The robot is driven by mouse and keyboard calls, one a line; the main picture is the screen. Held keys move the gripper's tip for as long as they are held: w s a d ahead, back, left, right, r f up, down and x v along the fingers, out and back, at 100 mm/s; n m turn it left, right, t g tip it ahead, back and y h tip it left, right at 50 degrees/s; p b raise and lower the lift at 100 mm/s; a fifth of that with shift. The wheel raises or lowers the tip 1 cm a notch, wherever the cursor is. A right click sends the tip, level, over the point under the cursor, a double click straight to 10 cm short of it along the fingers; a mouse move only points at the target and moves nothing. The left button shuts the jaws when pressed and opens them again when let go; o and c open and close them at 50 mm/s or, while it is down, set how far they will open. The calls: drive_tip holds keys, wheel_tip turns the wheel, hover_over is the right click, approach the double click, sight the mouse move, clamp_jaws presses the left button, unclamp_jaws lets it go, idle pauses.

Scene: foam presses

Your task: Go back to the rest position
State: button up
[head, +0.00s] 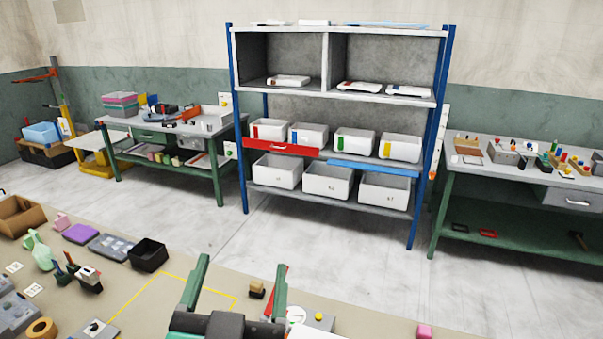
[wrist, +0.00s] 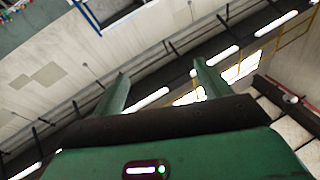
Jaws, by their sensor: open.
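My gripper (head: 236,285) shows at the bottom middle of the head view, over the near beige table (head: 210,268). Its two green fingers stand wide apart and point up, with nothing between them. The wrist view also shows the open, empty gripper (wrist: 160,90). In the head view the gripper covers part of the table and part of a yellow outline there.
A blue-framed shelf (head: 340,97) with white bins stands beyond, between two workbenches. Grey floor (head: 330,255) is clear between.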

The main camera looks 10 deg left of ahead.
drive_tip(key=s+d+r+t+h, duration=0.3)
drive_tip(key=s+d+r+t, duration=0.3)
drive_tip(key=d+r, duration=0.8)
wheel_tip(320, 180, up, 20)
drive_tip(key=s+p, duration=0.1)
drive_tip(key=p, duration=1.8)
drive_tip(key=shift+s+a, duration=0.15)
drive_tip(key=shift+s, duration=0.05)
drive_tip(key=shift+f, duration=0.15)
